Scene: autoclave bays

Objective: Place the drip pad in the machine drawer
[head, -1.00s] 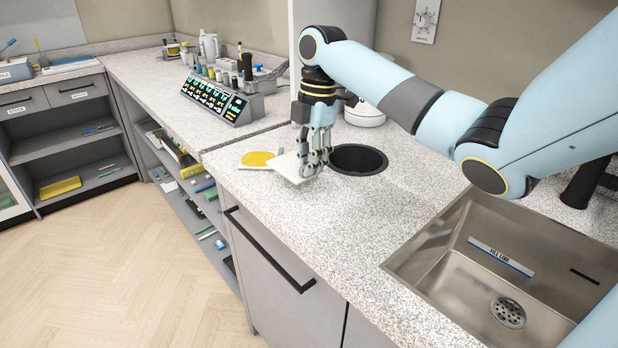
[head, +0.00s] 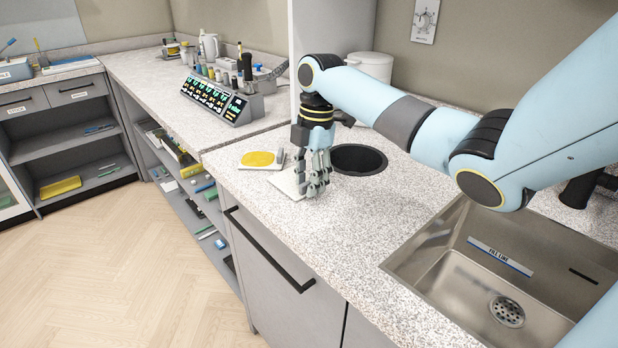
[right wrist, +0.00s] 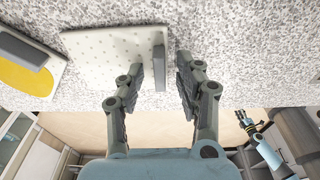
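A white dotted pad, which looks like the drip pad (head: 285,186), lies on the counter by the sink; in the right wrist view the pad (right wrist: 105,62) lies flat with an upright grey grip bar on its right edge. My right gripper (head: 318,190) points down at its right side. In the right wrist view the right gripper (right wrist: 174,72) has its fingers apart, the left finger close beside the grip bar; I cannot tell whether they touch. My left gripper (right wrist: 243,120) shows small at the lower right of that view. I cannot pick out a machine drawer.
A white plate with a yellow oval (head: 262,159) lies beside the pad. A round dark opening (head: 358,159) is behind the gripper, and a steel sink (head: 440,285) is at right. A device with lit displays (head: 222,97) stands further back. The counter in front is bare.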

